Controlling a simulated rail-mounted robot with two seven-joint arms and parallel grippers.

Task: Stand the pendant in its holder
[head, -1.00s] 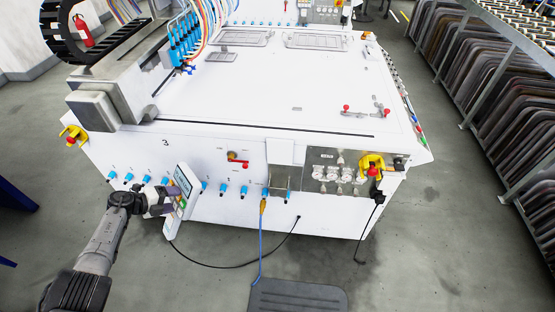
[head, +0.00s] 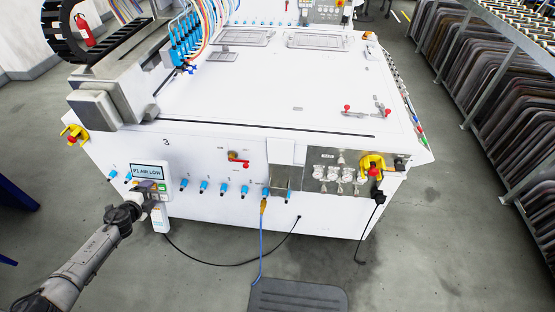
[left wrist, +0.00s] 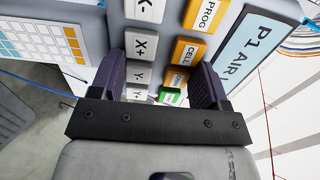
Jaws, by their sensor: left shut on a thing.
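The pendant (head: 150,172) is a white handheld unit whose screen reads "P1 AIR LOW". It is held upright, screen facing me, in front of the left part of the machine's front panel. My left gripper (head: 148,192) is shut on it; in the left wrist view the two dark fingers (left wrist: 166,85) lie across its keypad (left wrist: 160,45). A grey metal bracket (head: 287,180), apparently the holder, is on the front panel below a white plate, well right of the pendant. My right gripper is not in view.
The white machine (head: 240,95) fills the middle. A black cable (head: 215,265) loops from the pendant to the panel. A blue hose (head: 262,245) hangs beside the bracket. A dark mat (head: 297,297) lies on the floor.

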